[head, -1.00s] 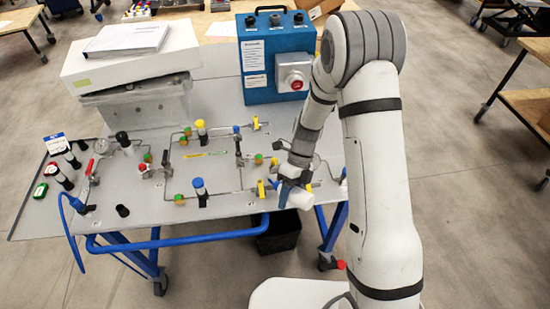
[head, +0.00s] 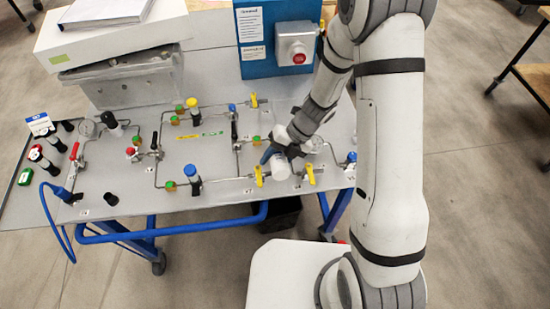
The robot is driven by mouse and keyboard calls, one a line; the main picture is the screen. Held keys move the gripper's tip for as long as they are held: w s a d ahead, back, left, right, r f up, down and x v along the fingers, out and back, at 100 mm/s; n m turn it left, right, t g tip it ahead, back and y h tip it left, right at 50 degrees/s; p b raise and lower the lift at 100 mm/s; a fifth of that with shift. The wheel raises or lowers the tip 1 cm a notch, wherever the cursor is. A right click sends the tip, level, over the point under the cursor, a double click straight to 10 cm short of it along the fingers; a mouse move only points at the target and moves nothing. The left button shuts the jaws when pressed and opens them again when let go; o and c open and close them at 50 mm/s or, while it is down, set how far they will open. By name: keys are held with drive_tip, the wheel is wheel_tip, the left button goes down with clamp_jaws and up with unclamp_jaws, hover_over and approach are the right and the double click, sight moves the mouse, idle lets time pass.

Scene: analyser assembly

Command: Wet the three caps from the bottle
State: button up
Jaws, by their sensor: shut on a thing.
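My gripper (head: 274,155) is shut on a white bottle (head: 281,169), held tilted above the front right part of the grey panel (head: 215,150). The bottle's lower end is beside a yellow valve handle (head: 259,176); whether they touch cannot be told. Small green caps sit on the pipework, including one at the right (head: 256,140), one at the middle left (head: 137,140) and one at the front (head: 170,186). Which three are meant cannot be told. The bottle's mouth is not clear.
A blue box with a red button (head: 299,57) stands at the back. A white case (head: 110,40) with papers is at the back left. A yellow-topped cylinder (head: 192,104) and a blue-topped one (head: 191,172) stand up from the panel. Another yellow handle (head: 310,174) is right of the bottle.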

sight(276, 153)
drive_tip(key=shift+f+b, duration=0.45)
drive_tip(key=shift+f, duration=0.3)
drive_tip(key=shift+r, duration=0.1)
drive_tip(key=shift+w+p, duration=0.1)
drive_tip(key=shift+p, duration=0.3)
idle(1.2)
wheel_tip(276, 153, up, 5)
drive_tip(key=p, duration=0.5)
